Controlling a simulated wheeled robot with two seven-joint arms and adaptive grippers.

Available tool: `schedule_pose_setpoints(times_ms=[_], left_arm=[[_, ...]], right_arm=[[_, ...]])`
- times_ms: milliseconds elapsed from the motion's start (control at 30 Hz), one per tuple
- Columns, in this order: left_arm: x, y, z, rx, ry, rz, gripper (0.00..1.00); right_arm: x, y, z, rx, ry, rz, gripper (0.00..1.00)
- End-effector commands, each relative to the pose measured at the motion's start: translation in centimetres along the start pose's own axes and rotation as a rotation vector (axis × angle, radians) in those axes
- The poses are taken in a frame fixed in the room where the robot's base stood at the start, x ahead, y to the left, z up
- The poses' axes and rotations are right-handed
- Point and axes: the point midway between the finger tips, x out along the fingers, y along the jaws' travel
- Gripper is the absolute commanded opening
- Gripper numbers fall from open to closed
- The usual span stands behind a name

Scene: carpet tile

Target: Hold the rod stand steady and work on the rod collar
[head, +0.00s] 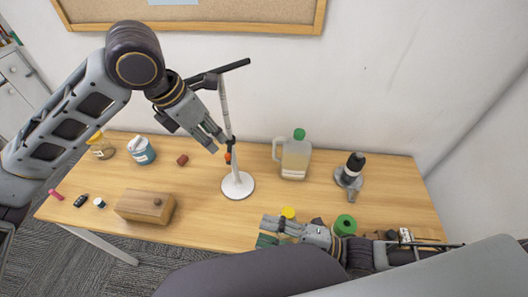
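The rod stand has a round white base (238,186) on the table and a thin upright rod (225,108) with a dark crossbar (232,68) at its top. A small orange-red part (228,157), which looks like the rod collar, sits low on the rod below a dark piece. My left gripper (216,141) is just left of the rod, above the collar; its fingers look apart, and contact with the rod cannot be told. My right gripper (266,231) is low at the table's front, right of the base, fingers pointing left and apart, with something green by the lower finger.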

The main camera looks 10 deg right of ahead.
Motion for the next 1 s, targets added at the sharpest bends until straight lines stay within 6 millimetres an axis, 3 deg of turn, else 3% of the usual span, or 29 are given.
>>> schedule_pose_setpoints(times_ms=[600, 1000], left_arm=[[0.0, 0.0, 0.0, 0.0, 0.0, 0.0, 0.36], [0.0, 0.0, 0.0, 0.0, 0.0, 0.0, 0.36]], right_arm=[[5.8, 8.6, 7.2, 0.125, -0.14, 0.027, 0.4], [7.3, 12.9, 9.2, 0.311, -0.223, 0.113, 0.4]])
